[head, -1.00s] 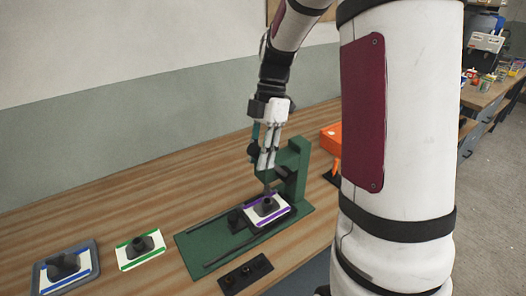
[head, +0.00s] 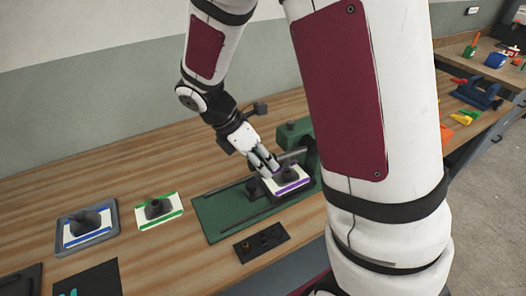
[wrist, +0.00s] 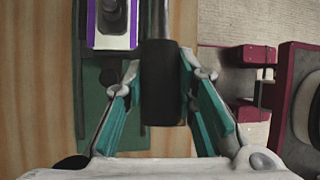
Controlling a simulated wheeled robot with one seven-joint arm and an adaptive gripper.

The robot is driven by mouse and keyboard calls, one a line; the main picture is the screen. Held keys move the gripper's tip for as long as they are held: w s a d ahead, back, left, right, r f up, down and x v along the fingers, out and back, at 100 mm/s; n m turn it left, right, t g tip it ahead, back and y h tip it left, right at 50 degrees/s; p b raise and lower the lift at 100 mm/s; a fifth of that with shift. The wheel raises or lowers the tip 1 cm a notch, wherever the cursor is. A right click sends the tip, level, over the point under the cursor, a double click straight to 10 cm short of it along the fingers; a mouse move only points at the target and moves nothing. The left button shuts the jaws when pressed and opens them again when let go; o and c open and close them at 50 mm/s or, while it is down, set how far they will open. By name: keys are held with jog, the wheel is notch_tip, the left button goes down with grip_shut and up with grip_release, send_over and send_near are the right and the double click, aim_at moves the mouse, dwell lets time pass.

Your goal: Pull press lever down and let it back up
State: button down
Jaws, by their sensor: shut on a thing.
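The green press (head: 308,150) stands on a green base plate (head: 217,215) on the bench. A white plate with purple stripes (head: 296,186), bearing a dark mould, lies at the press; its purple edge also shows in the wrist view (wrist: 110,42). My gripper (head: 272,168) reaches in tilted from the upper left, just above that plate. In the wrist view, the black lever grip (wrist: 162,85) on a grey rod sits between the teal pads of my gripper (wrist: 162,105). My gripper is shut on it. In the head view the grip is largely hidden by the fingers.
A green-striped plate (head: 158,209) and a blue-striped plate on a grey tray (head: 87,226) lie to the left. A black block with knobs (head: 262,243) sits at the front edge. My arm hides the bench right of the press. Bare bench lies behind the plates.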

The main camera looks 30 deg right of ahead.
jog(key=shift+a+f+h+b, duration=0.15)
jog(key=shift+f+h+b, duration=0.4)
jog(key=shift+f, duration=0.5)
jog(key=c, duration=1.3)
grip_release()
jog(key=shift+r+h, duration=0.1)
jog(key=shift+h, duration=0.15)
jog(key=v, duration=1.1)
jog(key=shift+a+r, duration=0.15)
jog(key=shift+r, duration=0.2)
jog(key=shift+w, duration=0.1)
